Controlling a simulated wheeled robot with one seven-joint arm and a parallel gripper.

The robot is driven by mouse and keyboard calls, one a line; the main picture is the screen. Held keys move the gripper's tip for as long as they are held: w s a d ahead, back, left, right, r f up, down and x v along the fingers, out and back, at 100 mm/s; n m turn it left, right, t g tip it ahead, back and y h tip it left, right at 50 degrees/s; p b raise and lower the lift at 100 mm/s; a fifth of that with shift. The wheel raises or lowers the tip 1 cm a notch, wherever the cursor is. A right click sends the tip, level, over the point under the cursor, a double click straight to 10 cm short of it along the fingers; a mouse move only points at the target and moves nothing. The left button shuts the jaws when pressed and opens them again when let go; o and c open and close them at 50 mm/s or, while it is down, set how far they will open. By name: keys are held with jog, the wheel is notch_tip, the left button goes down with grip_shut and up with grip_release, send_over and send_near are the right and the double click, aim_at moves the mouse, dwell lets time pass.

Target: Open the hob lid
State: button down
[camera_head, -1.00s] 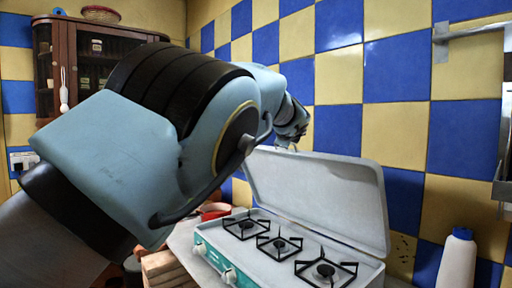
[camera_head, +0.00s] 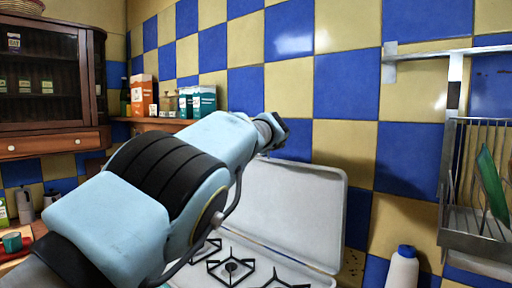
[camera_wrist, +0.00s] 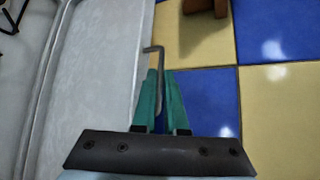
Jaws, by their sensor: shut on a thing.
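The hob (camera_head: 232,268) is white with black burner grates, at the bottom middle of the head view. Its white lid (camera_head: 290,205) stands raised, close to the blue and yellow tiled wall. In the wrist view the lid (camera_wrist: 95,75) fills the left part, with its edge beside my gripper. In the head view my arm covers the left part of the hob and the fingers are hidden.
A white bottle with a blue cap (camera_head: 403,268) stands right of the hob. A wire dish rack (camera_head: 475,190) hangs on the wall at the right. A shelf with boxes (camera_head: 195,102) and a dark wooden cabinet (camera_head: 50,80) are at the left.

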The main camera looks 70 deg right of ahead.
jog(key=shift+w+r, duration=0.15)
jog(key=shift+r, duration=0.25)
jog(key=c, duration=1.2)
grip_release()
jog(key=shift+c, duration=0.2)
jog(key=shift+o, duration=1.4)
jog(key=shift+f, duration=0.2)
jog(key=shift+a, duration=0.15)
jog(key=b+v, duration=0.8)
jog(key=v, duration=0.2)
jog(key=shift+s+a, duration=0.2)
jog(key=shift+a, duration=0.05)
